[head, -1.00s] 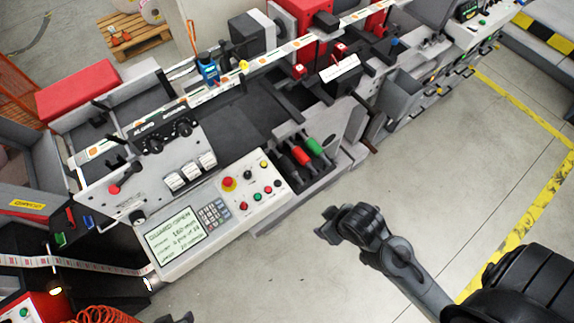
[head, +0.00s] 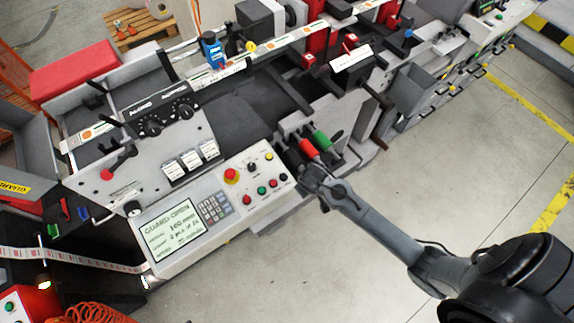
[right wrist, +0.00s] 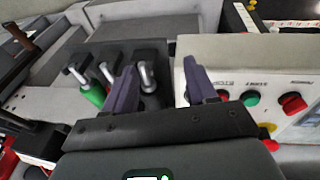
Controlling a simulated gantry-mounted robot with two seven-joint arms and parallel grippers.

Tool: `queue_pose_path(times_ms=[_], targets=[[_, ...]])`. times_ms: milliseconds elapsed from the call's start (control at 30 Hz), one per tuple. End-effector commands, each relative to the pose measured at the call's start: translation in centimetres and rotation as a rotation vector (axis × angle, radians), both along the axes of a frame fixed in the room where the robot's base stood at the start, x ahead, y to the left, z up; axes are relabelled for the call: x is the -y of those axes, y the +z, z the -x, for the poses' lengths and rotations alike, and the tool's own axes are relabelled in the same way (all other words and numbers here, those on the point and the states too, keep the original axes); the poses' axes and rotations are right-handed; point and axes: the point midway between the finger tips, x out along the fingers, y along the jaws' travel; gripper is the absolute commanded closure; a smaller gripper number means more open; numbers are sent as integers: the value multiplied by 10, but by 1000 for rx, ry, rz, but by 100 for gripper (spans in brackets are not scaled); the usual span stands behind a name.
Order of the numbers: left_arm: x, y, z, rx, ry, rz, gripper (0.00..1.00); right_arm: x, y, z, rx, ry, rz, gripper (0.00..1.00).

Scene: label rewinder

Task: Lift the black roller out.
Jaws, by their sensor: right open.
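The rack (right wrist: 120,50) on the machine front holds several rollers side by side. The green roller (head: 321,140) and the red roller (head: 309,149) show clearly in the head view. The black roller is mostly hidden there by my right gripper (head: 310,180), which is at the rack's front edge. In the right wrist view, the metal end of what appears to be the black roller (right wrist: 147,76) shows just right of my left-hand finger. My right gripper (right wrist: 160,86) is open, its fingers spread and holding nothing. My left gripper is not in view.
The control panel (head: 197,215) with its screen and buttons is just left of the rack, close to my right gripper. A dark crank-like handle (head: 381,120) sticks out to the right of the rack. The floor in front is clear.

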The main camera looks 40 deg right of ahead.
Motion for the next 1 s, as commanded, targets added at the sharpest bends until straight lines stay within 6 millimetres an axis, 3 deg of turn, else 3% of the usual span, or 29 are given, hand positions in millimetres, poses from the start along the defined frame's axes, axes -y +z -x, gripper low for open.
queue_pose_path(times_ms=[33, 100, 300, 400, 600, 1000], targets=[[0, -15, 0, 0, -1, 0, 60, 10, -5, -24, 24, -3, 18, 43], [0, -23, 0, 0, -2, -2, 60, 20, 4, -50, 56, -6, 36, 43], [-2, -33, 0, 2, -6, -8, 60, 28, 34, -95, 144, -9, 50, 43], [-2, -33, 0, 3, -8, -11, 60, 31, 32, -105, 156, -10, 51, 43], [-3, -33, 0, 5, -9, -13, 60, 37, 9, -115, 157, -11, 51, 43], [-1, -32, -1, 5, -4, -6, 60, 43, -16, -124, 157, -10, 50, 43]])
